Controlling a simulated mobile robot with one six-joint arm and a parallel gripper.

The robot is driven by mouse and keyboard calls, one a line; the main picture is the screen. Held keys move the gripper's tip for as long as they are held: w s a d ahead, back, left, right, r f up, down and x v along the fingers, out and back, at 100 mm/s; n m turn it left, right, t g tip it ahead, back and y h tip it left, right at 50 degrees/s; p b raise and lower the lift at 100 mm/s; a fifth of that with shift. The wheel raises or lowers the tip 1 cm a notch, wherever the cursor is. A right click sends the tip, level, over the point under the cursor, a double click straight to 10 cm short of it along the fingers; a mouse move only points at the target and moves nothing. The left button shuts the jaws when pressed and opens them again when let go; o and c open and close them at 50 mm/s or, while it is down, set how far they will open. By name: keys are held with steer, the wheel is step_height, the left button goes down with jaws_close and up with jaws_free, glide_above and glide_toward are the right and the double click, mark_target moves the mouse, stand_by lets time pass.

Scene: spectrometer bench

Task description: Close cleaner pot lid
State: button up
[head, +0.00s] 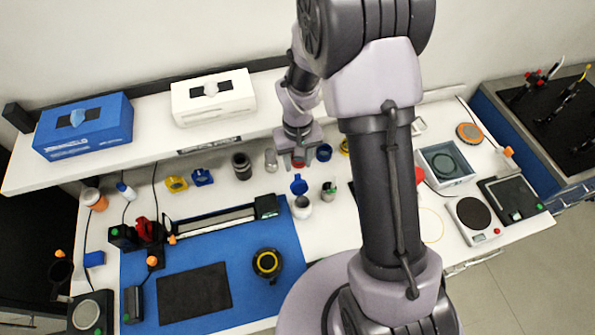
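The cleaner pot appears to be the small white pot (301,208) at the back edge of the blue mat. Its blue lid (298,185) stands up at the pot's back side, so the pot is open. My gripper (298,158) is above and behind the pot, close to the shelf front, and is apart from the lid. A small red thing (298,164) shows at the fingertips; I cannot tell whether it is between them or behind them. The finger gap is too small to judge.
A dark-topped cup (329,192) stands just right of the pot. A clear bottle (271,160) and a dark grey jar (241,166) stand behind left. A blue ring-shaped container (323,152) is beside my gripper. The shelf (150,150) overhangs the bench back.

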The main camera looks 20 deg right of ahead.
mark_target(297, 174)
step_height(297, 174, down, 6)
steer(key=shift+w+r, duration=0.1)
steer(key=shift+c, duration=0.2)
jaws_close()
stand_by(1.3)
